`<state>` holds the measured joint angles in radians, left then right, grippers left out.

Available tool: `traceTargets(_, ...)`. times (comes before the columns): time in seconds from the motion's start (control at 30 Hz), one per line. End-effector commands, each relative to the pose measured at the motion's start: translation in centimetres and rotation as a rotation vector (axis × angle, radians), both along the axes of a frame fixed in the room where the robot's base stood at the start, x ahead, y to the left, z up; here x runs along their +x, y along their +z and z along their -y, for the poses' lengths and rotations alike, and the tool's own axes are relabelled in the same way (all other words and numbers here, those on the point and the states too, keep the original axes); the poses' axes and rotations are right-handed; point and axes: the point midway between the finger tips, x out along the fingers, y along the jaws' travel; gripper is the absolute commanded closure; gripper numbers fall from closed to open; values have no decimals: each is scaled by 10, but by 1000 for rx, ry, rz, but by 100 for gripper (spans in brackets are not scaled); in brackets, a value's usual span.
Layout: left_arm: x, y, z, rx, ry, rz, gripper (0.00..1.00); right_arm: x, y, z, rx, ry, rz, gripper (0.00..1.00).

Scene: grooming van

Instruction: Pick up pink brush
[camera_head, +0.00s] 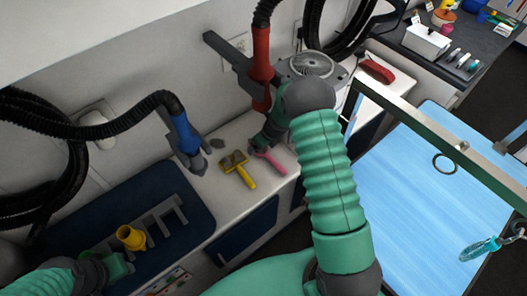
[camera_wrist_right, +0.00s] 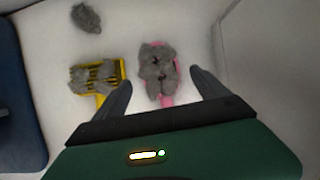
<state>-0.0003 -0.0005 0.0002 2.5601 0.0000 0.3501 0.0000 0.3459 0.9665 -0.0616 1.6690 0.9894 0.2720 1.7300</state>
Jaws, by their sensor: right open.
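The pink brush (camera_head: 275,163) lies on the white counter, its handle pointing to the lower right in the head view. In the right wrist view the pink brush (camera_wrist_right: 171,92) has grey fur over its head. My right gripper (camera_head: 258,143) is at the brush's head end, hiding part of it. In the wrist view my right gripper (camera_wrist_right: 161,80) is open, with one finger on each side of the brush and nothing held. My left gripper (camera_head: 108,266) is at the lower left, far from the brush; its fingers are unclear.
A yellow brush (camera_head: 247,179) with grey fur lies just left of the pink one. A loose fur clump (camera_wrist_right: 86,18) lies beyond it. A blue nozzle (camera_head: 186,137) and a red nozzle (camera_head: 261,60) hang near the wall. A red brush (camera_head: 377,71) lies farther back.

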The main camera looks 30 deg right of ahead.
Motion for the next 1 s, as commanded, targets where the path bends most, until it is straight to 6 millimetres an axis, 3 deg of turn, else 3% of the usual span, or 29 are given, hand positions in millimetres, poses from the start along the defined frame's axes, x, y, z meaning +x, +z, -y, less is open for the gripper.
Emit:
traceTargets(0.13,0,0,0,0,1,0,64,8,-20,1,2,0,0,16)
traceTargets(0.37,0,0,0,0,1,0,64,8,-21,3,3,0,2,18)
traceTargets(0.87,0,0,0,0,1,0,64,9,-20,1,2,1,2,83)
traceTargets(1.0,0,0,0,0,1,0,64,9,-20,2,2,1,2,84)
